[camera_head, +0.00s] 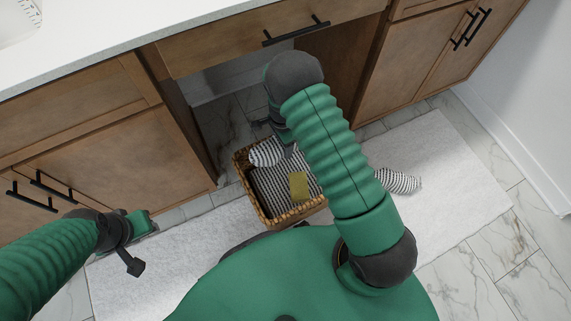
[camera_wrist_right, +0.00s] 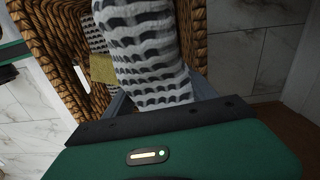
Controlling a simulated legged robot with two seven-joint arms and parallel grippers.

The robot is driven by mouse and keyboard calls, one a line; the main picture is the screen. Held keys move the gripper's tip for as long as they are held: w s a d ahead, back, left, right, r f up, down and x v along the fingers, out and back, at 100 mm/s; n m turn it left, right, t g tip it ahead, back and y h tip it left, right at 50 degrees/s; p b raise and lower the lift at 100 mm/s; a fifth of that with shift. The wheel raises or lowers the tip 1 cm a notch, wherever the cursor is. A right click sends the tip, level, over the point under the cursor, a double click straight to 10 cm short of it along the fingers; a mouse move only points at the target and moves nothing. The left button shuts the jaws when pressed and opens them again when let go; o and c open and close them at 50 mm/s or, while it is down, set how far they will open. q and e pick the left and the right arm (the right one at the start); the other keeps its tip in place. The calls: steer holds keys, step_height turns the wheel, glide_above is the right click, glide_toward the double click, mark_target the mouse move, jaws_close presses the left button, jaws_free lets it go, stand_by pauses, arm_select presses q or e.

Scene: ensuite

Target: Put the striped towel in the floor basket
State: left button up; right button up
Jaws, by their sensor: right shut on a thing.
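A white towel with black stripes shows in the right wrist view (camera_wrist_right: 150,50), held at its near end by my right gripper (camera_wrist_right: 150,112) over the wicker basket (camera_wrist_right: 197,40). In the head view, the striped towel's end (camera_head: 267,153) lies at the basket's back left part; the basket (camera_head: 243,178) stands on the floor. My right gripper (camera_head: 283,140) is above the basket, partly hidden by my right arm. Whether the towel touches the basket's contents is unclear. My left gripper (camera_head: 138,243) is empty at the left; its jaw gap is unclear.
Another striped piece (camera_head: 398,181) lies on the white mat (camera_head: 450,165), right of my arm; any link to the held towel is hidden. Wooden cabinets (camera_head: 130,130) stand behind.

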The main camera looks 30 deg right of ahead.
steer(key=shift+w+d+f+b, duration=0.1)
steer(key=shift+d+f+b, duration=0.25)
steer(key=shift+f, duration=0.5)
steer(key=f+b, duration=0.1)
steer(key=f, duration=0.1)
steer(key=a+f+b, duration=0.1)
steer(key=f+b, duration=0.1)
steer(key=f, duration=0.1)
steer(key=shift+f+b, duration=0.3)
step_height(320, 180, down, 3)
steer(key=shift+d+f+b, duration=0.1)
steer(key=shift+f+b, duration=0.1)
steer(key=shift+b, duration=0.75)
steer(key=shift+d, duration=0.1)
steer(key=shift+c, duration=0.8)
steer(key=shift+r, duration=0.1)
steer(key=o, duration=1.4)
steer(key=shift+c, duration=0.2)
steer(key=shift+o, duration=0.6)
